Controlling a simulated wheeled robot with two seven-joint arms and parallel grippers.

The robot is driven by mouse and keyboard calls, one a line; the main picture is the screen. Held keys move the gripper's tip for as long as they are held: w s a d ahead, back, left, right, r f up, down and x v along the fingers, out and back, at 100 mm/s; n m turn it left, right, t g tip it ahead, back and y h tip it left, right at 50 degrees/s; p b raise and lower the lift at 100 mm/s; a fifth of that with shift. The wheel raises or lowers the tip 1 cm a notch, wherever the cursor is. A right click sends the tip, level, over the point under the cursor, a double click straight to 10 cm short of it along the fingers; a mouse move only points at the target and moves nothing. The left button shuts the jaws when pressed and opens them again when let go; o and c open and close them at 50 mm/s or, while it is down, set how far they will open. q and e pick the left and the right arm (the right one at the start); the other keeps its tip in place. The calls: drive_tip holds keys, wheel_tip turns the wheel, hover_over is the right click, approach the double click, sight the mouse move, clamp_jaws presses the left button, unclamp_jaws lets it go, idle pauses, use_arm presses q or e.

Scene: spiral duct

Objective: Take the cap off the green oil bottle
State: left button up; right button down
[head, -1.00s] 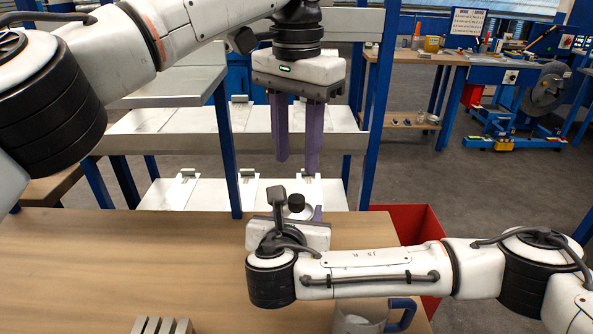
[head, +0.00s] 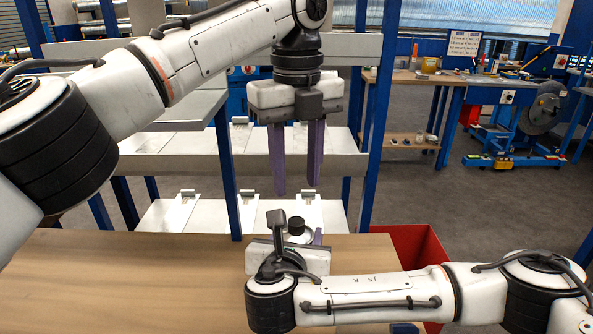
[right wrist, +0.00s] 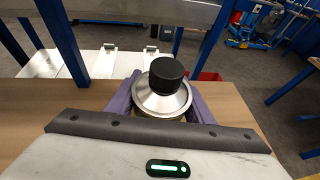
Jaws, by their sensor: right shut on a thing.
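The bottle shows only its top: a black cap (head: 296,225) over a silvery, dish-like shoulder. In the right wrist view the cap (right wrist: 167,75) sits upright on the silvery shoulder (right wrist: 163,103); no green shows. My right gripper (right wrist: 160,98) is shut on the bottle, with a purple finger on each side below the cap. In the head view my right wrist hides most of the bottle. My left gripper (head: 297,187) points down, open and empty, above the cap and apart from it. Its two purple fingers have a clear gap between them.
The wooden table (head: 130,280) is mostly clear to the left. A red bin (head: 418,248) stands beyond its right end. A metal shelf rack with blue posts (head: 229,165) stands behind the table.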

sight(296, 220)
use_arm(q)
drive_tip(key=shift+f+m, duration=0.2)
drive_tip(key=shift+m, duration=0.2)
wheel_tip(296, 220, down, 8)
drive_tip(key=shift+r, duration=0.2)
drive_tip(key=shift+c, duration=0.3)
